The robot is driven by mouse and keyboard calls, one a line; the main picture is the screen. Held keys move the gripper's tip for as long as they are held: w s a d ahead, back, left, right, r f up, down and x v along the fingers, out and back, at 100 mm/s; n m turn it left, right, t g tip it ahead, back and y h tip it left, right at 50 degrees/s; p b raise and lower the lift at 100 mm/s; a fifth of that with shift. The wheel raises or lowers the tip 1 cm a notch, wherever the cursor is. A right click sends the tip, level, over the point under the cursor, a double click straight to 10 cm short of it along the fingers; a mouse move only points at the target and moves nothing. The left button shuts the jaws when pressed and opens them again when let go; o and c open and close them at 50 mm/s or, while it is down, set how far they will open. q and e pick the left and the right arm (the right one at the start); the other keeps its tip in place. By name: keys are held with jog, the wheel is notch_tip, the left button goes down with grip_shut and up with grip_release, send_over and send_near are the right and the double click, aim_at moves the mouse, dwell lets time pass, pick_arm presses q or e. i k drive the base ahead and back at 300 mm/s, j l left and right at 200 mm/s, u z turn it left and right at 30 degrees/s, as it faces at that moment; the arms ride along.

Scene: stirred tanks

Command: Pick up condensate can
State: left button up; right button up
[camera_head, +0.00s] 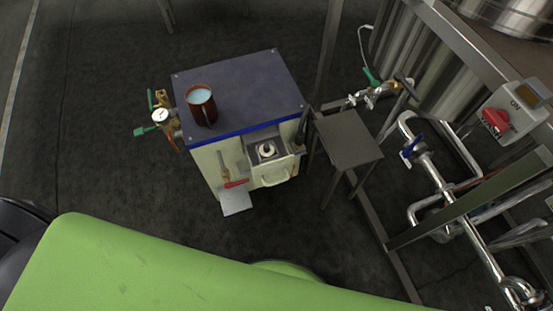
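A reddish-brown can (206,113) with a handle and pale contents stands upright on the dark top of a cream cabinet (209,163), near its left edge. It is the only can-like vessel I make out, so I take it as the condensate can. Nothing touches it except the cabinet top. Neither of my grippers is in view. My own green body fills the bottom of the view and hides the floor there.
The cabinet's front has an open drawer (273,176), a red-handled valve (236,184) and a low plate (236,201). A pressure gauge (160,115) juts out left. A small grey stand (348,139), pipes (468,232) and a red switch (495,120) are right. Floor left is clear.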

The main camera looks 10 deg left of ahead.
aim_at(199, 99)
jog(key=u, duration=1.1)
